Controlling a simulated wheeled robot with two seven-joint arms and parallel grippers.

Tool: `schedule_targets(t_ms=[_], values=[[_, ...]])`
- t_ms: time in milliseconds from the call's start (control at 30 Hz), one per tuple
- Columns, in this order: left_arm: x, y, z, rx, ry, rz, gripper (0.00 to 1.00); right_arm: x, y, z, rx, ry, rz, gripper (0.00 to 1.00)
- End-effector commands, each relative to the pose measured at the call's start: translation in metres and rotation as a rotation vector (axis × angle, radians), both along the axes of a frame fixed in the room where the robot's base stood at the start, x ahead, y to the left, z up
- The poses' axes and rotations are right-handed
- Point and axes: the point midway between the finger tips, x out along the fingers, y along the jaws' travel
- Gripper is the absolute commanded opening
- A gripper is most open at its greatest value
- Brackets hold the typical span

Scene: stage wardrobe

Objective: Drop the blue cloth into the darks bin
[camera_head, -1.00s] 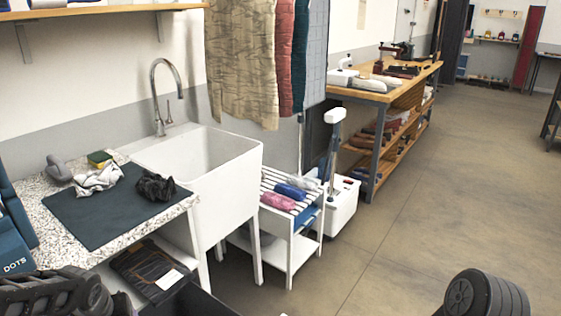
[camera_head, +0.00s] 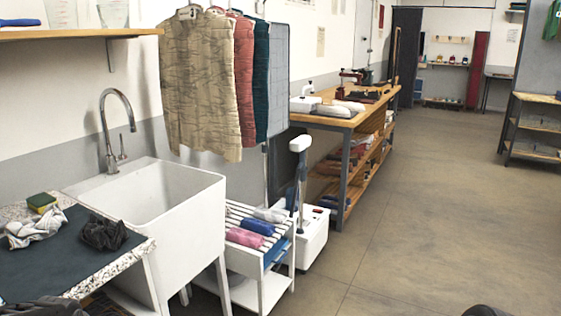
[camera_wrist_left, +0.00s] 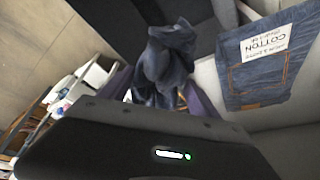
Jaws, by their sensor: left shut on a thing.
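In the left wrist view a crumpled dark blue cloth (camera_wrist_left: 168,62) hangs between the fingers of my left gripper (camera_wrist_left: 160,90), which is shut on it. Behind the cloth is a dark, box-like surface (camera_wrist_left: 115,18); it may be the darks bin, but no label shows. I cannot tell whether the cloth is over its opening. In the head view the left gripper and held cloth are out of frame; only a dark part of my arm shows at the lower left.
In the head view, a black cloth (camera_head: 103,233) and a pale cloth (camera_head: 36,228) lie on a counter mat beside the white sink (camera_head: 190,230). A slatted rack (camera_head: 236,211) holds rolled cloths. Floor at right is clear.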

Motion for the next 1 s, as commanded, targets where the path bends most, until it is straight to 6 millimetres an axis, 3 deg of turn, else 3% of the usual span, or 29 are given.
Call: schedule_targets(t_ms=[433, 867, 900, 1000], values=[[0.0, 0.0, -0.05, -0.001, 0.002, 0.0, 0.34, 0.0, 0.0, -0.038, 0.0, 0.0, -0.001, 0.36], [0.0, 0.0, -0.057, 0.0, 0.001, 0.0, 0.34, 0.0, 0.0, -0.042, 0.0, 0.0, -0.001, 0.36], [0.0, 0.0, -0.057, 0.0, 0.001, 0.0, 0.72, 0.0, 0.0, -0.042, 0.0, 0.0, -0.001, 0.36], [0.0, 0.0, -0.057, 0.0, 0.001, 0.0, 0.8, 0.0, 0.0, -0.042, 0.0, 0.0, -0.001, 0.36]])
